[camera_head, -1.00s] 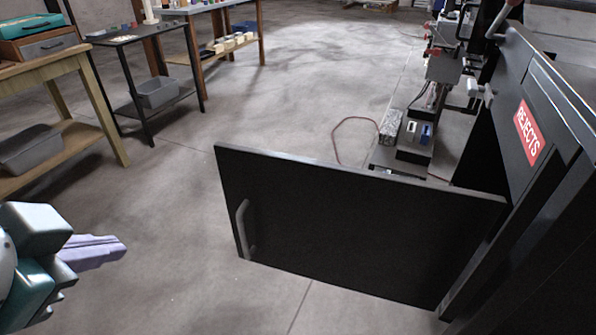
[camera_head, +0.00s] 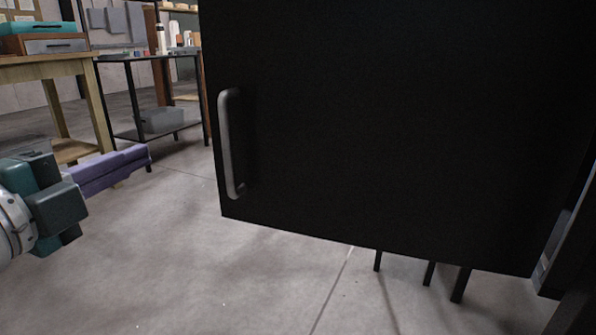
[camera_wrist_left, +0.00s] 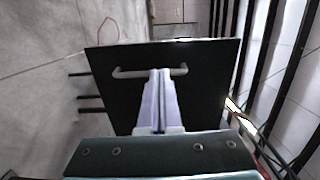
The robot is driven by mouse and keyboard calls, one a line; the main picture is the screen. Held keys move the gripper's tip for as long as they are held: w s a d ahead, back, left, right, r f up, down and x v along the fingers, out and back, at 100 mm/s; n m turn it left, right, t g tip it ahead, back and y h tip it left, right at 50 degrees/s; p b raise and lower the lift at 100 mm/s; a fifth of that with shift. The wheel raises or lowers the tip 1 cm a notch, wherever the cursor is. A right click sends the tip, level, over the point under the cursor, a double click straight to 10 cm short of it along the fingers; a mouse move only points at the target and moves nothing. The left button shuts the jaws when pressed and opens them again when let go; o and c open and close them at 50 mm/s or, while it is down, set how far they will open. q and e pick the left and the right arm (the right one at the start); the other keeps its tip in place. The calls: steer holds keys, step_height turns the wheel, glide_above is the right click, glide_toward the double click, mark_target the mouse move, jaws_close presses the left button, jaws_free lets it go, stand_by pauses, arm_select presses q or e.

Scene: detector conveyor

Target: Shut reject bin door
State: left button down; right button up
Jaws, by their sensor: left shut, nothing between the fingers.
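The reject bin door (camera_head: 390,120) is a large black panel that stands swung open and fills the middle and right of the head view. Its grey bar handle (camera_head: 229,145) is on the door's left side. My left gripper (camera_head: 148,156) has purple fingers, is shut and empty, and is left of the handle, apart from it in the head view. In the left wrist view, the door (camera_wrist_left: 205,95) is ahead of the fingers (camera_wrist_left: 160,75), whose tips overlap the handle (camera_wrist_left: 130,73); I cannot tell whether they touch. My right gripper is not in view.
A wooden table (camera_head: 60,70) with a teal case and a dark shelf table (camera_head: 150,135) with a grey bin stand at the left. Thin black legs (camera_head: 430,272) show below the door. The floor (camera_head: 260,275) in front is clear.

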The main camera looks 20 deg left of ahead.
mark_target(216, 127)
arm_select(q)
steer(key=w+b, duration=0.1)
steer(key=w, duration=0.3)
steer(key=w+b, duration=0.1)
steer(key=w, duration=0.4)
steer(key=w+b, duration=0.2)
steer(key=w, duration=0.3)
steer(key=shift+a+f, duration=0.15)
steer(key=shift+f, duration=0.2)
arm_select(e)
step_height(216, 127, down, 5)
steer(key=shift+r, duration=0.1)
arm_select(q)
steer(key=shift+w, duration=0.1)
